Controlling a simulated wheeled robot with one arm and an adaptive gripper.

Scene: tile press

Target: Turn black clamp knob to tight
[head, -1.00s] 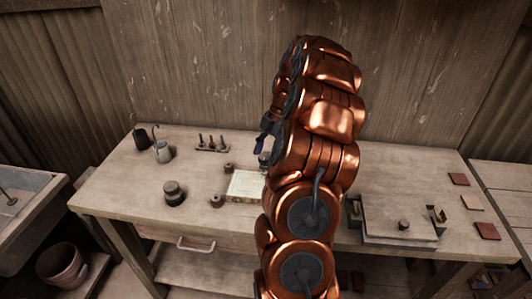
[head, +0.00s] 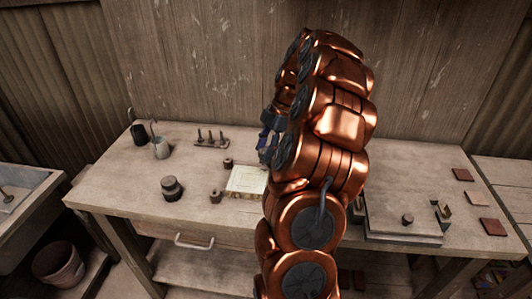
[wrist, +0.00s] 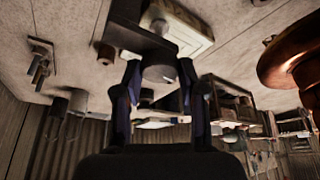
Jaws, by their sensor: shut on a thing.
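My gripper (wrist: 159,82) is in the middle of the wrist view with a finger on each side of a dark round piece. That piece looks like the black clamp knob (wrist: 159,73), and the fingers are shut on it. The knob sits against a dark block (wrist: 138,34) beside a pale, cream-topped press plate (wrist: 190,27). In the head view my gripper (head: 268,137) shows only partly at the left edge of my copper arm, behind the pale plate (head: 247,179). My arm hides the knob there, and its turn angle cannot be read.
Small dark cylinders (head: 216,196) and a dark round jar (head: 171,188) stand left of the plate. A peg rack (head: 211,140) and hooked cans (head: 160,147) stand farther back. A grey flat press (head: 400,228) and tiles (head: 492,227) lie right. The table's left front is clear.

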